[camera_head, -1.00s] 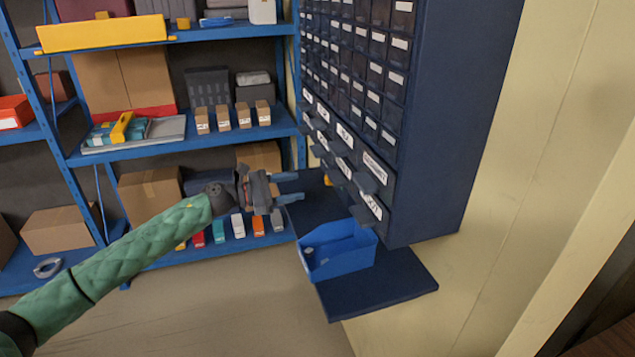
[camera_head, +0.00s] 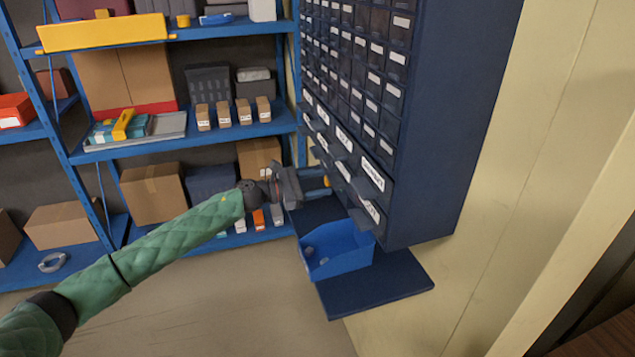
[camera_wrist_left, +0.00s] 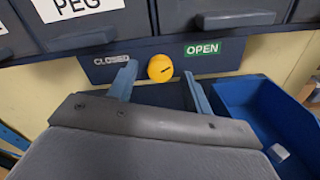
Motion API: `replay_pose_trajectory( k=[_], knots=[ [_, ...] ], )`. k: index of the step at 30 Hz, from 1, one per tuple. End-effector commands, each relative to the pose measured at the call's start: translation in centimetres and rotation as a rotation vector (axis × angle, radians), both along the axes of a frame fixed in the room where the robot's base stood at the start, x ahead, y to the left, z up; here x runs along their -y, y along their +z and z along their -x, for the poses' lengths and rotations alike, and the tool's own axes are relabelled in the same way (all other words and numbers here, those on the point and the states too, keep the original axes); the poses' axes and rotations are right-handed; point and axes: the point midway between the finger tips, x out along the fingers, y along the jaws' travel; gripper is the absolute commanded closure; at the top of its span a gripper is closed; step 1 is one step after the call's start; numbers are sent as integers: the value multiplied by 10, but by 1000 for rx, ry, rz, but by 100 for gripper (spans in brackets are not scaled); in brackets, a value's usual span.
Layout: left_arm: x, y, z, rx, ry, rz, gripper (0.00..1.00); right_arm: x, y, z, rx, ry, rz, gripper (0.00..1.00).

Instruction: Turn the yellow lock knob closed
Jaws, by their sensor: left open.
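The yellow lock knob (camera_wrist_left: 160,68) is in the left wrist view, on a dark panel below the drawers. A dark slot mark on it runs nearly level, tilted slightly. A "CLOSED" label (camera_wrist_left: 111,62) is to its left and a green "OPEN" label (camera_wrist_left: 202,49) to its right. My right gripper is not in view.
The drawer cabinet (camera_head: 430,130) stands above a dark shelf board (camera_head: 385,292). A blue open bin (camera_head: 340,262) with small parts sits on the board, close beside my left gripper. A blue shelving rack (camera_head: 180,149) with boxes is behind my left arm.

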Motion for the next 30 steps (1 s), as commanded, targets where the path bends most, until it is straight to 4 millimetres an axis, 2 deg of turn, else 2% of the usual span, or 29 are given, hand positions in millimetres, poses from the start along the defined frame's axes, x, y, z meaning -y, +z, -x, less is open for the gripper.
replay_pose_trajectory(
  k=[5,9,12,22,30],
  knots=[
    [0,0,0,0,0,0,52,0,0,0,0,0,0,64],
    [0,0,0,0,0,0,79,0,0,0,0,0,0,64],
    [0,0,0,-1,0,0,95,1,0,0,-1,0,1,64],
    [0,-1,0,-45,0,15,95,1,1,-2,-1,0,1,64],
    [0,-1,0,-206,0,67,95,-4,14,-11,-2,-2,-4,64]
  ],
)
